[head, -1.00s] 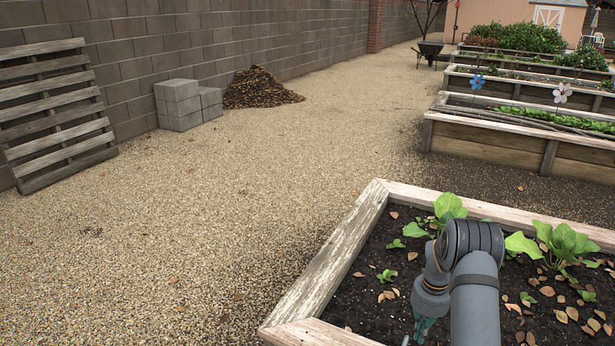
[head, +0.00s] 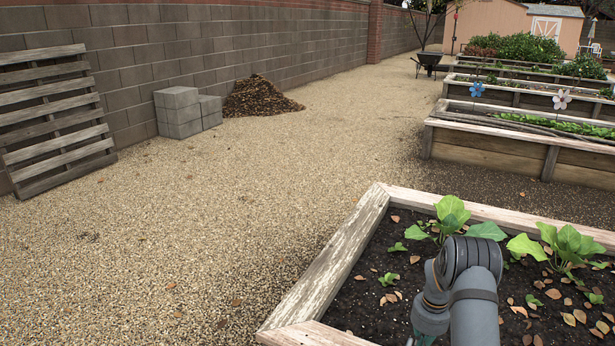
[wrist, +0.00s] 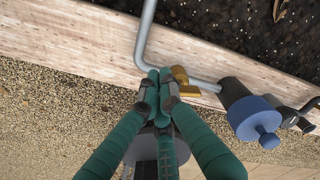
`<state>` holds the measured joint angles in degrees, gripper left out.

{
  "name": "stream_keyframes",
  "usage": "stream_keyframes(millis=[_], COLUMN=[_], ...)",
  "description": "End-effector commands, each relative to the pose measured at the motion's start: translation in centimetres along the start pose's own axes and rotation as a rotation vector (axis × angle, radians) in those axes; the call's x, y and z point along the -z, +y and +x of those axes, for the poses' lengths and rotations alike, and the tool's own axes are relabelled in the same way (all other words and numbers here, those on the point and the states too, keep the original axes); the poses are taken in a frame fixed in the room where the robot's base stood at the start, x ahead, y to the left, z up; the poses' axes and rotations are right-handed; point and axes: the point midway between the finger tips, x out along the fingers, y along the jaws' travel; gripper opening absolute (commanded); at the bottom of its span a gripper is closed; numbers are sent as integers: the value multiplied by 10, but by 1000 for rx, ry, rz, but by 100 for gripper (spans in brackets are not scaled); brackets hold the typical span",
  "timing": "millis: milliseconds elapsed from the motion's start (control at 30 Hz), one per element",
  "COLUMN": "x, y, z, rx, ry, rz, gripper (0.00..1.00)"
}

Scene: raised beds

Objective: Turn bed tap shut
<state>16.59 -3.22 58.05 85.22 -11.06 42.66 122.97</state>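The bed tap shows in the wrist view as a small brass lever (wrist: 185,80) on a grey pipe (wrist: 145,42) that bends along the outside of the wooden bed frame. In the head view my fingers are nearly all out of frame, and the tap does not show.
A black fitting with a blue cap (wrist: 252,115) sits right of the lever. The raised bed's pale wooden rim (head: 335,255) surrounds soil with leafy plants (head: 568,248). Gravel left of the bed is open. A pallet (head: 55,115) and grey blocks (head: 182,112) stand by the wall.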

Motion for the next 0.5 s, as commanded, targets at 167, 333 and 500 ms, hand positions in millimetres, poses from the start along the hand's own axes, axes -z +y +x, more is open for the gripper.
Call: stream_keyframes(millis=[167, 333, 500], x=[0, 1, 3], y=[0, 0, 0], z=[-1, 0, 0], rx=[0, 0, -1], ry=[0, 0, 1], rz=[-1, -1, 0], gripper=[0, 0, 0])
